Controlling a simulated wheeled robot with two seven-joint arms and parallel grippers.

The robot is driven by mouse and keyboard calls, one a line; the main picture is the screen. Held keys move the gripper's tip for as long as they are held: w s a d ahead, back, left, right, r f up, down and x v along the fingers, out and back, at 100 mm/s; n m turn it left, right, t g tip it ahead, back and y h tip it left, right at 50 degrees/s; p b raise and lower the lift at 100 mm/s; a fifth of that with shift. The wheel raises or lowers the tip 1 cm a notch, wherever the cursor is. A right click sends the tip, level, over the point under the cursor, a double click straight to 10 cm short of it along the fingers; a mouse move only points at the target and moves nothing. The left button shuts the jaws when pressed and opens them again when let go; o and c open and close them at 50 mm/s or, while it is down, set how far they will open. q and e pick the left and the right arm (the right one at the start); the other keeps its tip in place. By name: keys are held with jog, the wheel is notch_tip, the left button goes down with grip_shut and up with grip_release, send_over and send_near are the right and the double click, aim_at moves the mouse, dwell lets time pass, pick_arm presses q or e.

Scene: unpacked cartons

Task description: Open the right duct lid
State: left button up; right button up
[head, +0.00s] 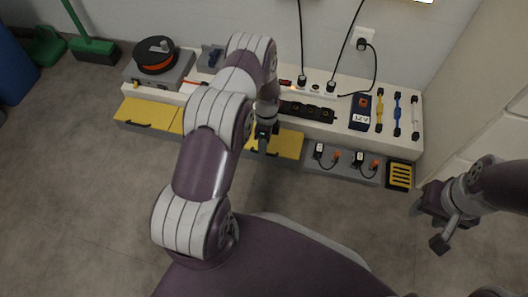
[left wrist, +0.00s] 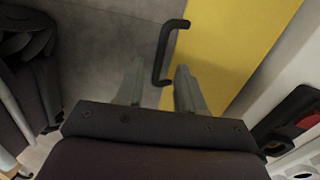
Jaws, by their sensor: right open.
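The right duct lid (head: 289,144) is a yellow panel on the front of the white bench, and it looks closed. Its black bar handle (left wrist: 165,50) shows in the left wrist view on the yellow lid (left wrist: 235,55). My left gripper (head: 265,138) is at the left part of this lid. In the left wrist view its two grey fingers (left wrist: 160,90) are apart, with the near end of the handle between their tips; I cannot tell whether they touch it. My right gripper (head: 430,226) is open and empty, right of the bench above the floor.
The left yellow lid (head: 150,113) is on the same bench (head: 402,120). An open grey duct section (head: 335,168) with plugs and a yellow slotted box (head: 399,176) are to the right. A power strip (head: 306,111) and cables lie above. The floor in front is clear.

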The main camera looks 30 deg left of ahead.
pick_arm(q)
jog(key=x, duration=0.2)
jog(key=shift+f+b, duration=0.3)
jog(key=shift+b, duration=0.1)
pick_arm(e)
jog(key=shift+f, duration=0.8)
pick_arm(q)
grip_shut()
jog(key=shift+s+r, duration=0.1)
